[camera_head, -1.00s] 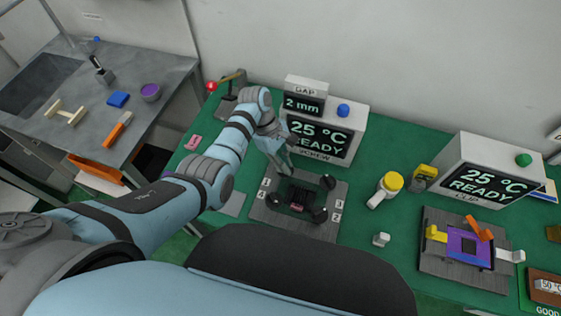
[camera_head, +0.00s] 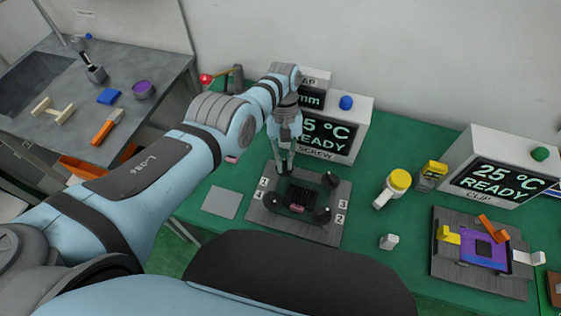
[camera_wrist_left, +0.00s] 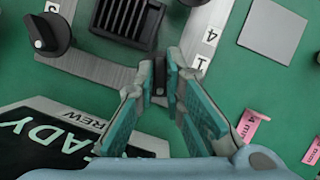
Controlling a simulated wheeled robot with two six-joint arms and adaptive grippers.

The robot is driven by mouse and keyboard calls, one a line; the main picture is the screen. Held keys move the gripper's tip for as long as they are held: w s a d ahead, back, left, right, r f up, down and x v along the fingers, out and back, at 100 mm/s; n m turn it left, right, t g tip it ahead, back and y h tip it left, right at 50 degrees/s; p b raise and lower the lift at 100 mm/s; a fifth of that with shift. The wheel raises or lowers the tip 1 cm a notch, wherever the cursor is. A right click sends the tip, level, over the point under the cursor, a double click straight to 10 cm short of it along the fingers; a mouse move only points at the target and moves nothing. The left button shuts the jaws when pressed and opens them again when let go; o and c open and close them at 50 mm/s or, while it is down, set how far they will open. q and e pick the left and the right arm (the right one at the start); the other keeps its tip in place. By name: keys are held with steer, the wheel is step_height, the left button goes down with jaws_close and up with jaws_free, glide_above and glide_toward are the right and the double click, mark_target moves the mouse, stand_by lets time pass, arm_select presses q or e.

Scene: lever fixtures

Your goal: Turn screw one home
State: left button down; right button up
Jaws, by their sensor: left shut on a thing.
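The screw fixture is a grey plate (camera_head: 322,235) on the green bench, with black knobs near its corners and a dark finned block (camera_head: 300,194) in the middle. My left gripper (camera_head: 284,168) is at the plate's back-left corner, by labels 1 and 4. In the left wrist view its fingers (camera_wrist_left: 163,80) are closed around a dark knob (camera_wrist_left: 160,72) beside label 1 (camera_wrist_left: 200,63); the fingers hide much of it. Another knob (camera_wrist_left: 48,35) stands apart at the back right. The screw display (camera_head: 326,138) reads 25 °C READY, partly behind my gripper. My right gripper is out of view.
A grey square pad (camera_head: 220,202) lies left of the plate. A yellow-capped bottle (camera_head: 393,187), a small white piece (camera_head: 389,242) and the clip fixture (camera_head: 438,268) are to the right. A red-balled lever (camera_head: 206,79) stands behind my arm.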

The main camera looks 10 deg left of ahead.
arm_select(q)
steer(key=shift+s+f+m+y+b, duration=0.15)
steer(key=shift+m+y+b, duration=0.35)
steer(key=shift+m, duration=0.6)
steer(key=c, duration=1.7)
jaws_free()
